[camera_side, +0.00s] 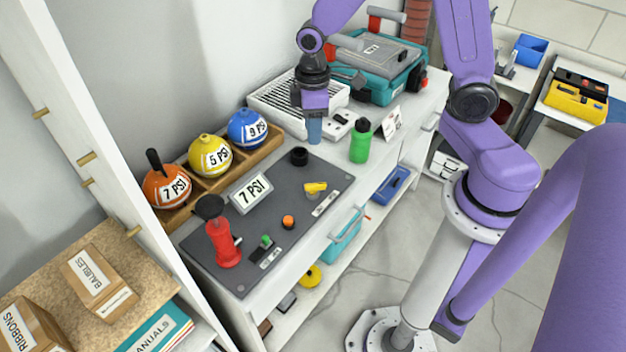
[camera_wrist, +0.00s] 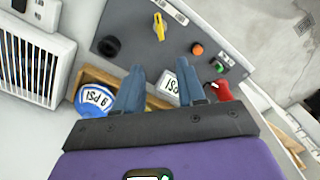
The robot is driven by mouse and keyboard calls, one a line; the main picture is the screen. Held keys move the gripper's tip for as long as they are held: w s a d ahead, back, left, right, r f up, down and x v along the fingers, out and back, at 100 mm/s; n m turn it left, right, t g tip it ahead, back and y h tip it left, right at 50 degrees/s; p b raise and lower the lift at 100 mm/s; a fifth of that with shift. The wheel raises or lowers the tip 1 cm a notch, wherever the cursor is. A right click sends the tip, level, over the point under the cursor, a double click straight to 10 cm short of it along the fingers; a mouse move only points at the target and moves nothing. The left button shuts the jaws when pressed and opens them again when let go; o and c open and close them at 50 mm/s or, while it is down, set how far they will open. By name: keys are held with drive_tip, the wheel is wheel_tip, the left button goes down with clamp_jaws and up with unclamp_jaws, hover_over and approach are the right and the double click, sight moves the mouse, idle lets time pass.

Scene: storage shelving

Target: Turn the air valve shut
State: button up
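The likely air valve is a yellow lever (camera_side: 314,187) on the right part of a dark grey panel (camera_side: 270,232) on the white bench. The yellow lever also shows near the top of the wrist view (camera_wrist: 160,26), lying along the picture's vertical. My gripper (camera_side: 314,136) is above the back of the bench, behind the panel and well apart from the lever. In the wrist view my gripper's two blue fingers (camera_wrist: 161,68) stand apart with nothing between them.
On the panel are a black knob (camera_side: 299,157), an orange button (camera_side: 288,222), a green switch (camera_side: 266,242), a red pump (camera_side: 222,245) and a 7 PSI sign (camera_side: 251,192). Labelled balls sit in a wooden tray (camera_side: 266,147). A green bottle (camera_side: 360,142) stands right of my gripper.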

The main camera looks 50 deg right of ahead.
sight(313, 184)
wheel_tip(313, 184, down, 17)
drive_tip(key=shift+f, duration=0.1)
idle(0.8)
drive_tip(key=shift+c, duration=0.3)
clamp_jaws()
